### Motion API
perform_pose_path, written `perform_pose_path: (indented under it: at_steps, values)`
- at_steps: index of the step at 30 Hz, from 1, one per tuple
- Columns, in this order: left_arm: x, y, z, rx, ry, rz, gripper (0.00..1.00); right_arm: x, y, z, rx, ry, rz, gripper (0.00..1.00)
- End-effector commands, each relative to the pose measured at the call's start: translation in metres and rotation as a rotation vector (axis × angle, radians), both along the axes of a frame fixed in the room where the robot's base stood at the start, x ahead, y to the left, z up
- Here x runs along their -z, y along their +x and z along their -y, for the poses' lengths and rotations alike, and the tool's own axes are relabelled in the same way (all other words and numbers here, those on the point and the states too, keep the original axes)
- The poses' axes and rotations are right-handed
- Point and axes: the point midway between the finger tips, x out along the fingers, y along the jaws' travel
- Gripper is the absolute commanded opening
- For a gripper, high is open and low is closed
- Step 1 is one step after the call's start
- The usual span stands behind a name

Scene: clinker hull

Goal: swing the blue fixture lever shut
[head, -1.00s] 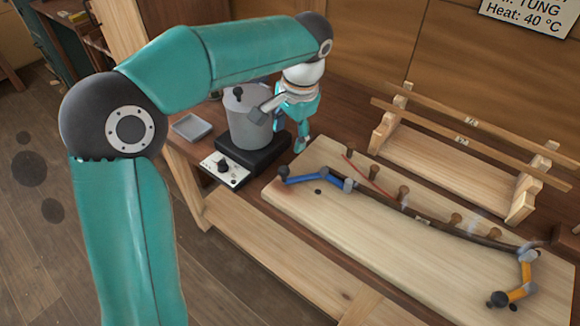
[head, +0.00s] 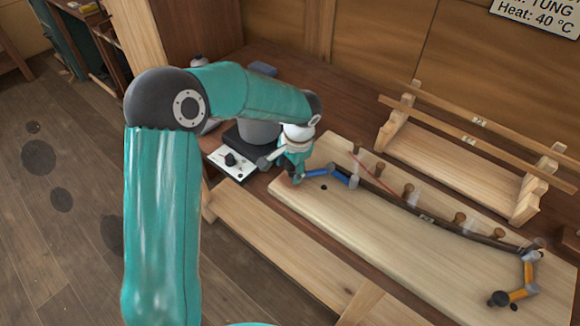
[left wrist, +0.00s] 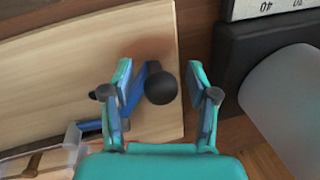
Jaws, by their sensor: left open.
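The blue fixture lever (head: 322,174) is at the left end of the pale board, by the end of a dark curved strip (head: 440,222). In the left wrist view the blue lever (left wrist: 137,90) ends in a round black knob (left wrist: 161,88). My left gripper (head: 295,176) is at the knob end of the lever and hides the knob in the head view. In the left wrist view the left gripper (left wrist: 161,72) is open, with one finger on each side of the knob. A gap shows beside the right finger. My right gripper is not in view.
The pale board (head: 400,255) carries several wooden pegs and a yellow-orange lever (head: 527,275) at its right end. A hotplate (head: 232,161) with a grey pot (head: 258,133) stands close left of my gripper. A wooden rack (head: 470,165) stands behind.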

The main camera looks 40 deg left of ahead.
Motion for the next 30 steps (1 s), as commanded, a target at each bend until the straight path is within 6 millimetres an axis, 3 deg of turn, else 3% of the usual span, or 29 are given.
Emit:
perform_pose_path:
  at_steps: [9,20,30]
  values:
    - [0.0024,0.0002,-0.0001,0.0,0.0,0.001,0.59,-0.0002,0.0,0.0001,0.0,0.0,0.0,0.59]
    - [0.002,0.0002,0.0,0.0,0.0,0.001,0.0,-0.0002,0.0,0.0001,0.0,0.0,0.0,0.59]
    - [0.0024,-0.001,-0.0011,-0.008,0.0,0.001,0.0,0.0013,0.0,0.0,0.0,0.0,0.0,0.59]
